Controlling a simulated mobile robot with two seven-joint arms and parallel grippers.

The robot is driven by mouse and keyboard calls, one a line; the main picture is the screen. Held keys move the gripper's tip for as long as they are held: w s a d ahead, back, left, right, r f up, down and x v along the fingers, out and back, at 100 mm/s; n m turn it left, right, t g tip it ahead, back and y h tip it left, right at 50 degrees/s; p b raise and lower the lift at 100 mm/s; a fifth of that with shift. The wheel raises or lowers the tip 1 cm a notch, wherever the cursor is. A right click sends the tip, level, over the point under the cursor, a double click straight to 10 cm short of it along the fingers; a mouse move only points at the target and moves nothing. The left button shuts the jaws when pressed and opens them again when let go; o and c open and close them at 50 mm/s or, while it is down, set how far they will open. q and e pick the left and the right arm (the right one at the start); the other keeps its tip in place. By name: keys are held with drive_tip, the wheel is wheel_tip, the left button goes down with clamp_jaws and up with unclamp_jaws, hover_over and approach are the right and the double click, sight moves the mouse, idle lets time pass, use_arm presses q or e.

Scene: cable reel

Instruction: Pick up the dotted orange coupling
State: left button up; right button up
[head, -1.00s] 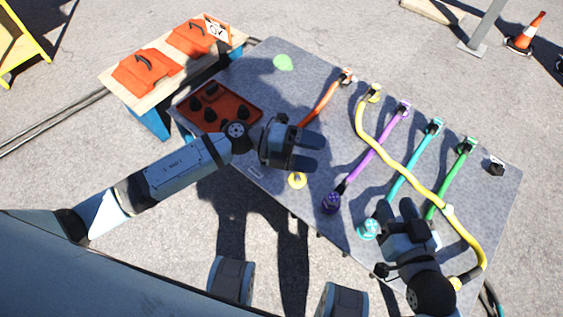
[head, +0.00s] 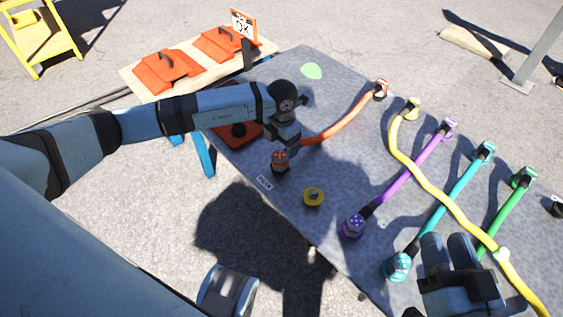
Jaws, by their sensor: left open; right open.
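The dotted orange coupling (head: 280,157) stands near the front left edge of the grey table, with an orange dotted top and a dark lower body. The orange cable (head: 345,124) runs from an orange end fitting (head: 380,90) at the back toward it; the part behind my gripper is hidden. My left gripper (head: 284,140) is open and points down just above and behind the coupling in the picture. The fingers are partly hidden, and I cannot tell whether they touch it. My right gripper (head: 447,248) is open and empty over the front right of the table.
The yellow cable (head: 440,190) crosses the purple, cyan and green ones. An orange tray (head: 250,133) lies partly under my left arm. A bench with orange lids (head: 165,70) stands behind left.

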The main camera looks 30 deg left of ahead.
sight(281, 154)
use_arm(q)
wheel_tip(281, 154, down, 2)
drive_tip(key=f+b, duration=0.2)
drive_tip(key=f, duration=0.2)
drive_tip(key=shift+s+f+b, duration=0.15)
drive_tip(key=shift+s+b, duration=0.15)
drive_tip(key=shift+b, duration=0.1)
drive_tip(key=shift+f, duration=0.5)
use_arm(e)
wheel_tip(281, 154, down, 5)
drive_tip(key=shift+a+r+n+g, duration=0.15)
drive_tip(key=shift+n+g, duration=0.25)
drive_tip(key=shift+g, duration=0.6)
use_arm(q)
drive_tip(key=shift+r, duration=0.1)
drive_tip(key=c, duration=1.1)
use_arm(e)
drive_tip(key=shift+r, duration=0.1)
